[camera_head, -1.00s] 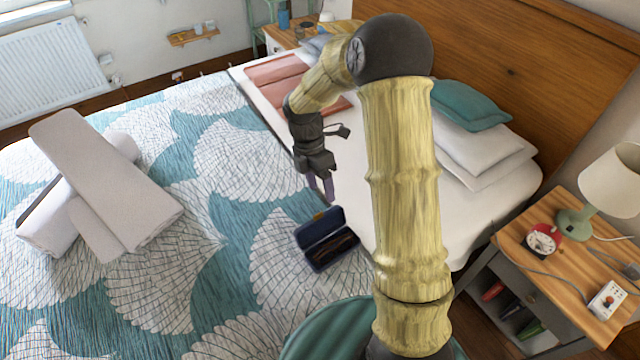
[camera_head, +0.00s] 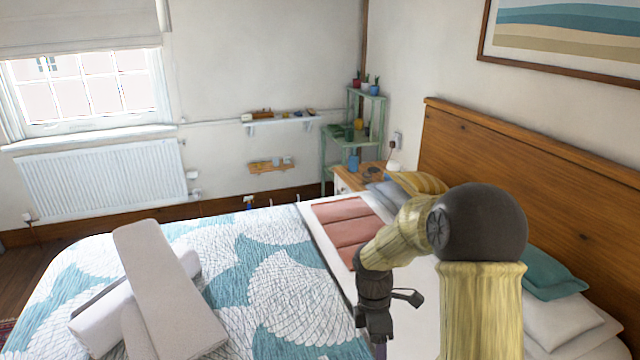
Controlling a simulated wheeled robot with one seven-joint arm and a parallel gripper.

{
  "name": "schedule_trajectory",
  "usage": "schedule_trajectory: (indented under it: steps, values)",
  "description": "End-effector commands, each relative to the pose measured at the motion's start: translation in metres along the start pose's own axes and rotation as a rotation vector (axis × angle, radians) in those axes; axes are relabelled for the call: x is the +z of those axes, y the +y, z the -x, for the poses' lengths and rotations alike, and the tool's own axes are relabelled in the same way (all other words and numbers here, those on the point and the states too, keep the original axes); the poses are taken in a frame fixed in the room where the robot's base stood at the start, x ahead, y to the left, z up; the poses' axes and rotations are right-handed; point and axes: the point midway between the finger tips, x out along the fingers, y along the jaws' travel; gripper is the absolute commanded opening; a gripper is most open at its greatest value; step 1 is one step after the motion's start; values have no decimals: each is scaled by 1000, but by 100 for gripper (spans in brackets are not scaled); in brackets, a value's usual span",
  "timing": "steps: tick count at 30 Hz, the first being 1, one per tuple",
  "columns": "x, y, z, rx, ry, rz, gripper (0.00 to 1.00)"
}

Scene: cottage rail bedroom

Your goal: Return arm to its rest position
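My gripper (camera_head: 379,348) is at the bottom of the picture, at the end of my bamboo-textured arm. It points down over the bed, near the line between the patterned teal and white quilt (camera_head: 262,250) and the white sheet. Its fingertips are cut off by the lower edge, so whether they are open or shut does not show. My arm is bent at its dark round elbow, in front of the pillows.
Grey-white rolled bundles (camera_head: 165,290) lie on the quilt at left. Pink folded cloth (camera_head: 345,228) lies on the bed's far side. The wooden headboard (camera_head: 520,180) and teal cushion (camera_head: 548,272) are right of my arm. A radiator (camera_head: 100,182) and green shelf (camera_head: 357,135) stand behind.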

Motion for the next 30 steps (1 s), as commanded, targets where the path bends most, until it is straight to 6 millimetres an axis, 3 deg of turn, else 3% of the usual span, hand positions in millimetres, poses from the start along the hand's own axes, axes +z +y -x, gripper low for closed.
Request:
schedule_trajectory:
  steps: [1, 6, 18, 23, 30]
  values:
    - [2, -12, 13, 31, 5, -103, 61]
    - [8, -45, 36, 124, 61, -493, 61]
    - [22, -123, 74, 275, 339, -1400, 61]
    - [25, -136, 77, 285, 418, -1582, 61]
    - [25, -137, 76, 284, 426, -1602, 61]
